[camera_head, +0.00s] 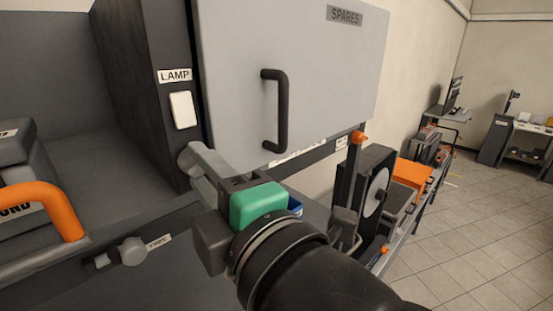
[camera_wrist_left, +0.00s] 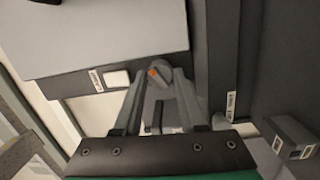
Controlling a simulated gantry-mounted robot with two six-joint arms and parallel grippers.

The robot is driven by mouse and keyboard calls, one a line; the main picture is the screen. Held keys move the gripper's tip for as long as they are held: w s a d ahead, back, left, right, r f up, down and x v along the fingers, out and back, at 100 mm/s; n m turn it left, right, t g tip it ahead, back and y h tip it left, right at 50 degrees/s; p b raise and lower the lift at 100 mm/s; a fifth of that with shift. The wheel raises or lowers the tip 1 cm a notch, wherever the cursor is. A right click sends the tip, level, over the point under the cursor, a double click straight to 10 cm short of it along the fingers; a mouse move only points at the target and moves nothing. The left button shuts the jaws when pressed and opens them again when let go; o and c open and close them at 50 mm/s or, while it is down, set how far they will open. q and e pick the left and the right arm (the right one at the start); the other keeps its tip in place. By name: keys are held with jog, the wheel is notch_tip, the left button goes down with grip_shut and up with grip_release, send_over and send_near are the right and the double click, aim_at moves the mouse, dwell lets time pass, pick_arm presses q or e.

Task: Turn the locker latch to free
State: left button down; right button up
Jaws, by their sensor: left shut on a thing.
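The locker is a light grey door (camera_head: 310,75) marked SPARES, shut, with a black bar handle (camera_head: 278,110). My left gripper (camera_head: 192,162) reaches to the dark frame by the door's lower left corner, below the LAMP switch. In the left wrist view, the latch is a small grey knob (camera_wrist_left: 158,66) with an orange mark. The two grey fingers of my left gripper (camera_wrist_left: 159,80) are closed around the latch, one on each side. In the head view the fingers and wrist hide the latch. My right gripper is not in view.
The white LAMP switch (camera_head: 182,110) sits just above the fingers. An orange handle (camera_head: 45,205) juts out at the left, with a grey knob (camera_head: 132,250) on the lower rail. A dark stand with a pale disc (camera_head: 375,190) is right of the arm. Open floor lies farther right.

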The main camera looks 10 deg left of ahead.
pick_arm(q)
jog(key=shift+n, duration=1.2)
jog(key=c, duration=0.8)
grip_release()
jog(key=shift+o, duration=0.2)
jog(key=b+v, duration=0.1)
jog(key=v, duration=1)
jog(key=shift+d+f, duration=0.15)
jog(key=shift+d, duration=0.2)
jog(key=shift+o, duration=0.3)
